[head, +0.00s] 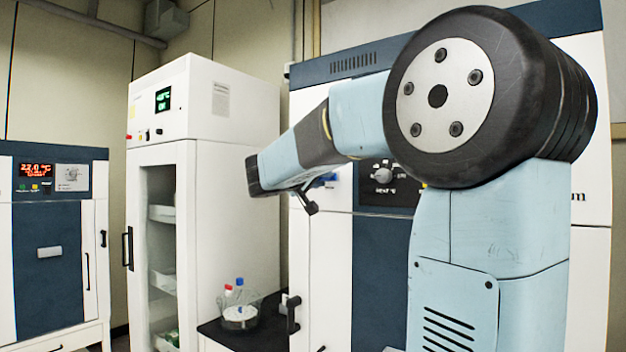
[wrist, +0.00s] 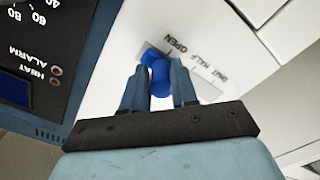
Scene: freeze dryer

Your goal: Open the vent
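The vent handle is a blue lever (wrist: 159,76) on a pale plate in the wrist view. Printed words beside the plate read OPEN, HALF and apparently SHUT. The lever is at the plate's left end, nearest the word OPEN. My gripper (wrist: 160,68) has one finger on each side of the lever. The fingers are apart, and whether they press on the lever cannot be told.
A white cabinet (head: 235,110) with a glazed door stands at the left of my arm. A dark bench (head: 225,333) holds a glass dish with bottles (head: 239,308). A dark knob panel (head: 388,180) shows behind my arm. A second blue-and-white unit (head: 50,250) is at the far left.

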